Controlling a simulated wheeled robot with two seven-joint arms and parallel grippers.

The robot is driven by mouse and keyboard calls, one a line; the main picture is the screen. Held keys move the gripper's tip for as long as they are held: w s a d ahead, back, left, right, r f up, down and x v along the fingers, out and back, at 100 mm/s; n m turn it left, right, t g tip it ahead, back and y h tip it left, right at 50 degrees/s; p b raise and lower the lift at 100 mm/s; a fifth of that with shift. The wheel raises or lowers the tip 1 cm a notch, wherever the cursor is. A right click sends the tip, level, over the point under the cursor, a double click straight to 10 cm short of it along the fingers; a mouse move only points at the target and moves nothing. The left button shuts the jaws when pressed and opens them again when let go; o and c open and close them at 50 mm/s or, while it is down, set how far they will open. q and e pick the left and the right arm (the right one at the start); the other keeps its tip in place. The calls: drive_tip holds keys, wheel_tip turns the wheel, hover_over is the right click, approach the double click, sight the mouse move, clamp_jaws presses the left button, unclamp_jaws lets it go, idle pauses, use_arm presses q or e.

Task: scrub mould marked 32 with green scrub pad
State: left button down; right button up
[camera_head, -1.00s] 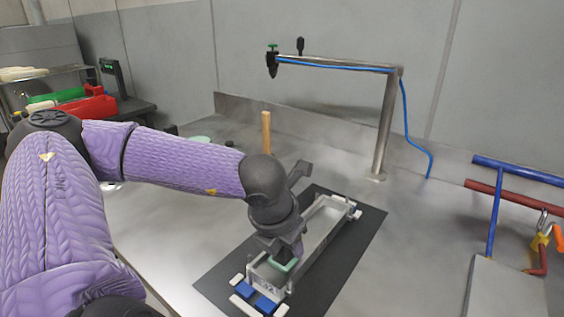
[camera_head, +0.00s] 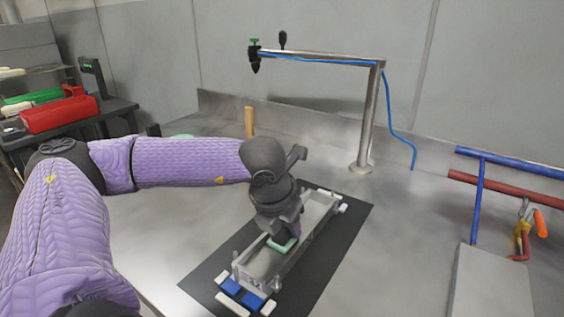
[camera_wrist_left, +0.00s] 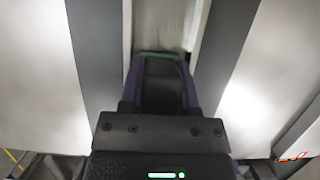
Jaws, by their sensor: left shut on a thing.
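The mould (camera_head: 313,229) is a long, narrow grey metal tray lying on a black mat. Blue and white blocks sit at its near end. My left gripper (camera_head: 283,236) points down into the mould and is shut on the green scrub pad (camera_head: 281,245). The pad is low inside the mould, nearer its near end; whether it touches the floor cannot be told. In the left wrist view, a green edge of the pad (camera_wrist_left: 160,55) shows beyond the fingers. My right gripper is not in view.
The black mat (camera_head: 340,250) lies on a steel table. A metal post with an arm and blue hose (camera_head: 368,120) stands behind. Blue and red pipes (camera_head: 510,167) are at right, above a grey box (camera_head: 492,285). A red bin (camera_head: 60,114) is at far left.

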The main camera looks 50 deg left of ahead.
use_arm(q)
drive_tip(key=shift+w+a+f, duration=0.1)
drive_tip(key=shift+w+a, duration=0.1)
drive_tip(key=shift+w, duration=0.5)
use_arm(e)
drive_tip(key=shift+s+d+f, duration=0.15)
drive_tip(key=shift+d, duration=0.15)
use_arm(q)
drive_tip(key=shift+w, duration=0.15)
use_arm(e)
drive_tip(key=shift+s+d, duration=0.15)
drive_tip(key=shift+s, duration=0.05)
use_arm(q)
drive_tip(key=shift+w+a, duration=0.25)
drive_tip(key=shift+w, duration=0.45)
drive_tip(key=shift+w+a, duration=0.1)
drive_tip(key=shift+w, duration=0.3)
drive_tip(key=shift+f, duration=0.1)
drive_tip(key=shift+w+a+p, duration=0.2)
drive_tip(key=shift+w, duration=0.3)
drive_tip(key=shift+w+a+p, duration=0.15)
drive_tip(key=shift+w, duration=0.35)
drive_tip(key=shift+w+a, duration=0.15)
drive_tip(key=shift+w, duration=0.15)
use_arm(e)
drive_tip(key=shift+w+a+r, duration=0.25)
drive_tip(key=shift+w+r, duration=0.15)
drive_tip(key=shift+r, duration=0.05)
